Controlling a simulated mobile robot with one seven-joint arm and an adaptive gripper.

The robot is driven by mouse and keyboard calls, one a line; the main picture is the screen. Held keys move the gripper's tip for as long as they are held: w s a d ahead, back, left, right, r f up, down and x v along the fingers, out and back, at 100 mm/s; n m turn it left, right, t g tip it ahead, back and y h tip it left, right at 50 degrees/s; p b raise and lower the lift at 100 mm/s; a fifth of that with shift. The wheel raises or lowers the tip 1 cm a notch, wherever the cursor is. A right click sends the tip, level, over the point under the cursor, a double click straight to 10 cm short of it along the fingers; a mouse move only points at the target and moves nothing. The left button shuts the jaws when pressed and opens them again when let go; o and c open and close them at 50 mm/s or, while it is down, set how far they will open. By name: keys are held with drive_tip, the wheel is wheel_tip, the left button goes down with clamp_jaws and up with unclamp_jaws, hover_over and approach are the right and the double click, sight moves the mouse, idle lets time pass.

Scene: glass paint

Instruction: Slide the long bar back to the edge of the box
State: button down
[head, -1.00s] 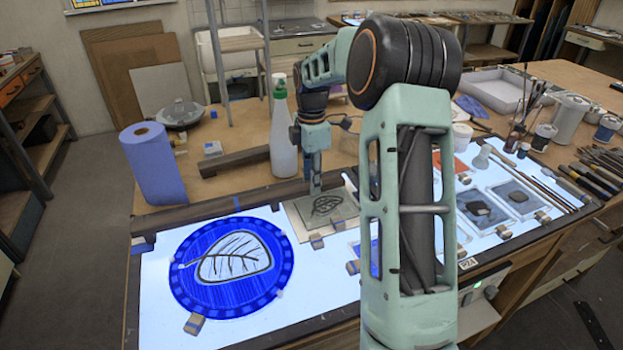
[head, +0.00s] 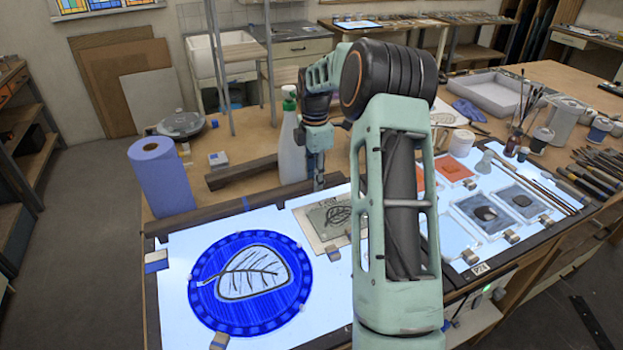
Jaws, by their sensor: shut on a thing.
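The long bar (head: 200,216) is a dark wooden strip with a band of blue tape, lying along the back edge of the lit light box (head: 178,310). Its left end is near the box's back left corner. My gripper (head: 319,184) points down at the bar's right part, behind the leaf sketch, and is shut on the bar. The fingertips are small and their contact is hard to make out. My forearm hides part of the box to the right.
A second dark bar (head: 240,172) lies on the table behind. A white spray bottle (head: 291,150) stands close beside my gripper. A blue paper roll (head: 162,178) stands at the left. A round blue glass panel (head: 215,290) and small blocks (head: 157,262) lie on the box.

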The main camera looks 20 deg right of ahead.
drive_tip(key=shift+w+r, duration=0.2)
drive_tip(key=shift+w, duration=0.6)
drive_tip(key=c, duration=1.5)
unclamp_jaws()
drive_tip(key=shift+f, duration=0.1)
wheel_tip(320, 180, up, 12)
